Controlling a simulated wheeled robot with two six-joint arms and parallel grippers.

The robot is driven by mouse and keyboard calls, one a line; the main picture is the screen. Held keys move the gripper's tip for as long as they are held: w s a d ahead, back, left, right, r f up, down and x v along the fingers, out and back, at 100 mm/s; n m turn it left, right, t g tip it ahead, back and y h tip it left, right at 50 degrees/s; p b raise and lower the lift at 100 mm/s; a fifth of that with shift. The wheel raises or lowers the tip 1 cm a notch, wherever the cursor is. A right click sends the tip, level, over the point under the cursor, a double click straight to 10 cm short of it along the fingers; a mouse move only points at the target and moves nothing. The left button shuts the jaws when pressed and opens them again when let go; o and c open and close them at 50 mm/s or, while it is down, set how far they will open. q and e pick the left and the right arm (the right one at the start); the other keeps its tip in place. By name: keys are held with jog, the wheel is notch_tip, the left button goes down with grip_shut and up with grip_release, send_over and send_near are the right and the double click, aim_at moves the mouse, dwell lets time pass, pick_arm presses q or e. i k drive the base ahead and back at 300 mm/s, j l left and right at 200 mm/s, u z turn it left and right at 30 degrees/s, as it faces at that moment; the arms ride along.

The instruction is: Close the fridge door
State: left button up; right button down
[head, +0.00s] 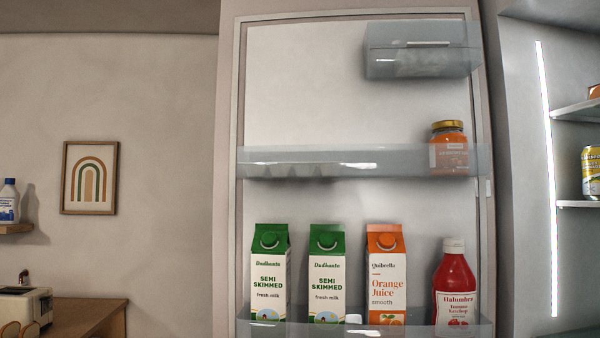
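The fridge door (340,100) stands open in the middle of the head view, its inner side with the shelves facing me. It is hinged beside the fridge interior (520,180), part of which shows at the right with a lit strip. The door's lower rack (400,329) holds two green milk cartons (269,280), an orange juice carton (386,280) and a red ketchup bottle (455,290). A jar (448,148) stands in the middle rack (300,162). A clear covered box (420,50) sits at the top. Neither of my grippers is in view.
A yellow can (591,172) stands on a fridge shelf (577,204) at the right edge. At left are a wooden counter (95,315) with a toaster (25,303), a small wall shelf with a bottle (8,205), and a framed rainbow picture (90,178).

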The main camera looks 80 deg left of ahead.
aim_at(314, 124)
jog(key=k+j+u, duration=0.1)
jog(key=j+u, duration=0.6)
jog(key=j, duration=0.15)
jog(key=j+z, duration=0.1)
jog(key=j, duration=0.85)
jog(key=k+j, duration=0.1)
jog(key=j, duration=0.85)
jog(key=j+z, duration=0.9)
jog(key=j, duration=0.25)
jog(key=k+j+z, duration=0.15)
jog(key=j+z, duration=0.3)
jog(key=k+j+z, duration=0.1)
jog(key=j, duration=0.2)
jog(key=j+z, duration=0.1)
jog(key=j, duration=0.2)
jog(key=k+j+z, duration=0.1)
jog(key=j, duration=0.2)
jog(key=z, duration=0.55)
jog(key=k+j, duration=0.05)
